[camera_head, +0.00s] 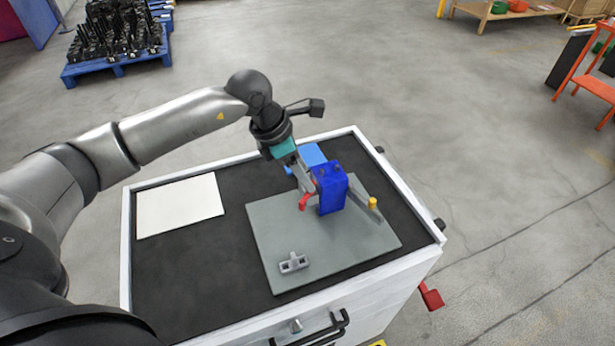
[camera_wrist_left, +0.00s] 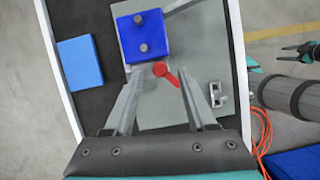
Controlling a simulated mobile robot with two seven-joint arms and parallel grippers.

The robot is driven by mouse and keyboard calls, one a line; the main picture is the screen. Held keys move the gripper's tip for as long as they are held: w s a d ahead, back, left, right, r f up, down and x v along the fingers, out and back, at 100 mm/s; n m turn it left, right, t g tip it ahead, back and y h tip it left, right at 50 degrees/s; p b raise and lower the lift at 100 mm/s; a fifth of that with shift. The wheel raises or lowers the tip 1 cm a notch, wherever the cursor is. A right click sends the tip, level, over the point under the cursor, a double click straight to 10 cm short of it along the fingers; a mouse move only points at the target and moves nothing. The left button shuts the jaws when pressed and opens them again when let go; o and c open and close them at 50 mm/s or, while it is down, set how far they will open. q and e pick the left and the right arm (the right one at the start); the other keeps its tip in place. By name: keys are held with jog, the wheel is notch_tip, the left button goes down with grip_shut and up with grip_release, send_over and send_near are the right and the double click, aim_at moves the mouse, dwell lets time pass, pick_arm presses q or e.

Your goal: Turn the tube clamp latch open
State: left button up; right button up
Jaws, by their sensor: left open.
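A dark blue block (camera_head: 332,190) stands on a grey plate (camera_head: 345,245), with two round grey bolt heads on its top in the left wrist view (camera_wrist_left: 142,22). A red latch lever (camera_head: 304,202) is at the block's side facing my gripper. It also shows in the left wrist view (camera_wrist_left: 168,75), its handle slanting down to the right. My left gripper (camera_head: 306,188) is open, and its two fingers lie either side of the red lever in the left wrist view (camera_wrist_left: 161,76). I cannot tell whether either finger touches it. Part of my right arm shows at the right of the wrist view; its finger state is unclear.
A small grey bracket (camera_head: 294,264) lies on the plate's front part. A yellow-tipped part (camera_head: 373,202) sticks out right of the block. A light blue block (camera_head: 313,154) is behind. A white sheet (camera_head: 180,206) lies left on the black cart top (camera_head: 210,260); black mat between is clear.

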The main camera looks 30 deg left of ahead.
pick_arm(q)
jog(key=v, duration=1.2)
jog(key=shift+s+r, duration=0.15)
jog(key=shift+r, duration=0.1)
jog(key=s+d+f+m+g+h, duration=0.1)
jog(key=d+f+m+h, duration=0.15)
jog(key=d, duration=0.25)
jog(key=s+d+f+m+g+h, duration=0.1)
jog(key=s+d+h, duration=0.1)
jog(key=d+h, duration=0.15)
jog(key=n+t+y+p, duration=0.2)
jog(key=n+t+y, duration=0.2)
jog(key=n+t, duration=0.9)
send_near(307, 195)
jog(key=w+d+m+t, duration=0.1)
jog(key=w, duration=0.1)
jog(key=w+d+m+t+p, duration=0.1)
jog(key=w, duration=0.2)
jog(key=w+d+f+m+t, duration=0.1)
jog(key=w, duration=0.2)
jog(key=shift+w+f, duration=0.1)
jog(key=shift+w, duration=0.05)
